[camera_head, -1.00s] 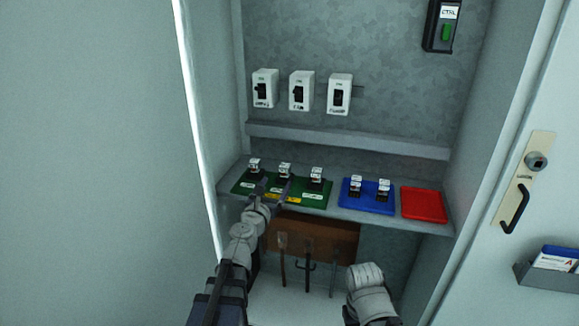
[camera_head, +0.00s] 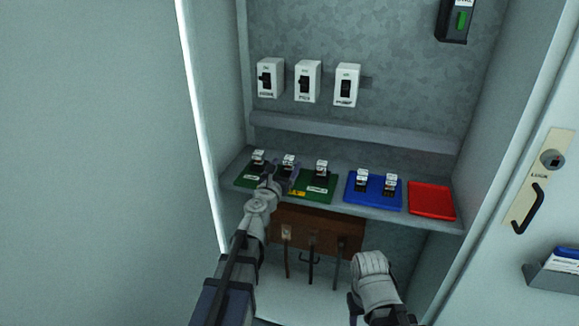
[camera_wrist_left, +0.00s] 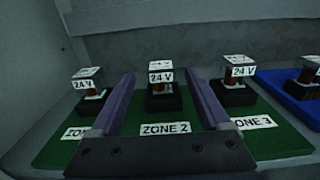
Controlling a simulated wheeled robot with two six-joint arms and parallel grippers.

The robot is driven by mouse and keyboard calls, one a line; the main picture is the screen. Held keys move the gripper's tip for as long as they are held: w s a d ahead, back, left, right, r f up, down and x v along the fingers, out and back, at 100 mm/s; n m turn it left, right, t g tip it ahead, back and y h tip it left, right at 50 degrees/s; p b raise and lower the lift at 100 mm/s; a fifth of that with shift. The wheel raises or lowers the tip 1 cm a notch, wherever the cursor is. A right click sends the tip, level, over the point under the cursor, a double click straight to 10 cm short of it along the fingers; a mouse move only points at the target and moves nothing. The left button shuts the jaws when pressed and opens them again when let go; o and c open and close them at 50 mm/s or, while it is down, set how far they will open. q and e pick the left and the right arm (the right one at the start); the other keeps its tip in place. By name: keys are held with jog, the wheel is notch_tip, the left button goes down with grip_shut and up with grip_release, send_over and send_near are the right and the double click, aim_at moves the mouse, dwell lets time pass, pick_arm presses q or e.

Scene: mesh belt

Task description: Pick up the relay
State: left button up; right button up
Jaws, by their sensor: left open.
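Three small white-topped relays marked 24 V sit in black sockets on a green mat (camera_head: 318,198). The middle relay (camera_wrist_left: 161,76) stands behind the ZONE 2 label (camera_wrist_left: 166,128) in the left wrist view; it also shows in the head view (camera_head: 289,160). My left gripper (camera_head: 283,175) is open, its two fingers pointing at the middle relay, one on each side in the wrist picture. I cannot tell whether they touch it. The left relay (camera_wrist_left: 87,78) and right relay (camera_wrist_left: 238,72) stand outside the fingers. My right arm shows at the lower right, but its fingertips are hidden.
A blue mat (camera_head: 375,202) with two more relays and an empty red tray (camera_head: 432,201) lie to the right on the same shelf. White switches (camera_head: 308,82) hang on the back wall. Cabinet walls close in both sides. A brown block with levers (camera_head: 318,231) is below.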

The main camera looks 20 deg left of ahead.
aim_at(288, 162)
pick_arm(q)
jog(key=w, duration=0.4)
jog(key=shift+d, duration=0.1)
jog(key=shift+c, duration=0.2)
grip_shut()
